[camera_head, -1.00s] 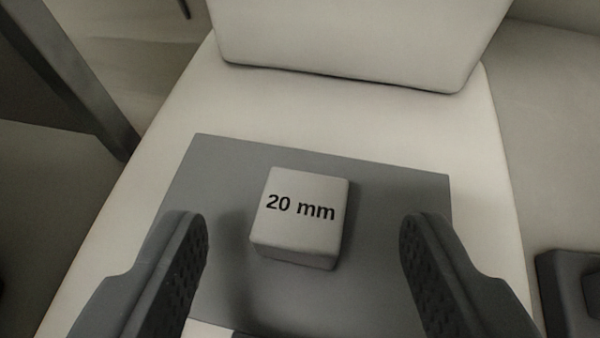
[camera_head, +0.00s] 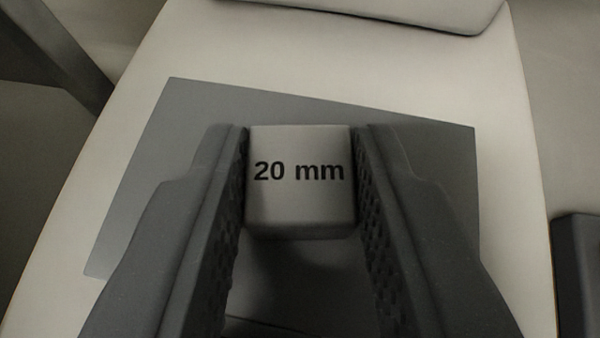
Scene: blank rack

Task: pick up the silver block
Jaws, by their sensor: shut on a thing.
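The silver block (camera_head: 300,200) is a small light-grey cube marked "20 mm" on its top face. It is in the middle of the head camera view, over a dark grey mat (camera_head: 165,150). My gripper (camera_head: 300,170) is shut on the block, one dark textured finger against its left side and one against its right. I cannot tell whether the block rests on the mat or is slightly above it.
The mat lies on a pale surface (camera_head: 90,240). A pale raised block or panel (camera_head: 420,12) stands at the far edge. A dark object (camera_head: 578,265) is at the right, and a dark post (camera_head: 55,40) at the upper left.

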